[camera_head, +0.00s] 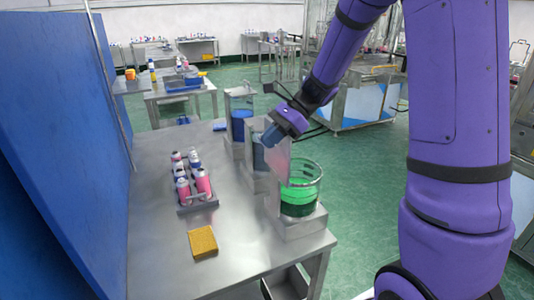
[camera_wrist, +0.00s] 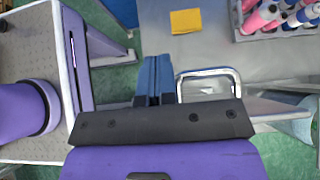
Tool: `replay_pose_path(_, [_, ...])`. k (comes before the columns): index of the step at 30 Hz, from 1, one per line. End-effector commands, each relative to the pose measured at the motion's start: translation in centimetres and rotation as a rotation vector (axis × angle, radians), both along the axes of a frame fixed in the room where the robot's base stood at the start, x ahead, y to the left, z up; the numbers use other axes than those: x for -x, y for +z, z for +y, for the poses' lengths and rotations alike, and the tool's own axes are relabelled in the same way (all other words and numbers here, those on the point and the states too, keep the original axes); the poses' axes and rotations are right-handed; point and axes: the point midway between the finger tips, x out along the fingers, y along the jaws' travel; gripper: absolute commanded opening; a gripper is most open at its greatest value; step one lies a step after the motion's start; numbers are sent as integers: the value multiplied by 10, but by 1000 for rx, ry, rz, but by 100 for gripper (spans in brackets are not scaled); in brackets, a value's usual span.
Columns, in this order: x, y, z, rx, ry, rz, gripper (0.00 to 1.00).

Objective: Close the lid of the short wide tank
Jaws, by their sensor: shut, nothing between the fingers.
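The short wide tank (camera_head: 300,197) is a clear round vessel with green liquid on a metal block near the table's right edge. A pale, upright panel (camera_head: 281,160) rises at its far left side and looks like its raised lid. My gripper (camera_head: 271,138) is above and beyond the tank, close to this panel; I cannot tell whether they touch. In the wrist view the blue fingers (camera_wrist: 155,78) are together and empty. A metal-rimmed frame (camera_wrist: 208,73) shows just right of them, partly hidden by the gripper body; I cannot tell which part it is.
A tall tank of blue liquid (camera_head: 238,125) and another tank (camera_head: 259,158) stand behind, along the same edge. A rack of pink and white bottles (camera_head: 197,205) and a yellow sponge (camera_head: 203,242) are on the table (camera_head: 155,240). A blue wall (camera_head: 65,130) borders the left.

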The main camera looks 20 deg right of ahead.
Motion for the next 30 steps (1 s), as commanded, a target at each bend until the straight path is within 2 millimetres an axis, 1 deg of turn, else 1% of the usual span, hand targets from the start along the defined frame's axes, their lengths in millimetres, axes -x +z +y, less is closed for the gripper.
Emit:
replay_pose_path(1, [5, -12, -4, 8, -4, 26, 0])
replay_pose_path(30, [5, -14, -50, 3, 1, 27, 0])
